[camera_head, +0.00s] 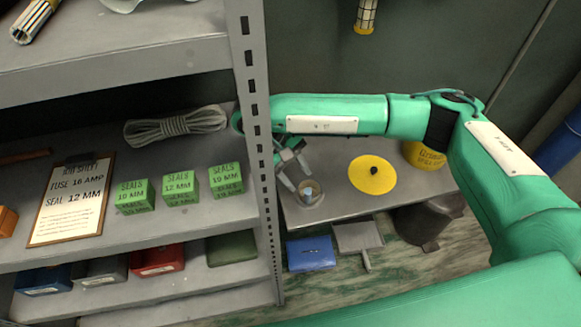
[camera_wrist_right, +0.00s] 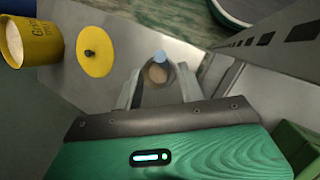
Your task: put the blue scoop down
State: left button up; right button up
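My right gripper (camera_head: 294,172) reaches down over the grey bench (camera_head: 335,178) beside the shelf post. Its two fingers stand apart, and it looks open in the right wrist view (camera_wrist_right: 160,82). A small round vessel with tan contents and a bluish part, seemingly the blue scoop (camera_head: 311,193), is just beyond the fingertips on or close above the bench. In the right wrist view the scoop (camera_wrist_right: 160,57) shows between the fingers; I cannot tell whether either finger touches it. Its handle is not clearly seen. My left gripper is not in view.
A yellow disc with a black knob (camera_head: 372,175) lies right of the scoop, and a yellow tub (camera_head: 424,154) stands beyond. The metal shelf post (camera_head: 262,130) is close on the left. A blue box (camera_head: 310,253) and dustpan (camera_head: 358,238) are below the bench's front edge.

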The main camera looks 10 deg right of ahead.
jog(key=shift+v, duration=1.3)
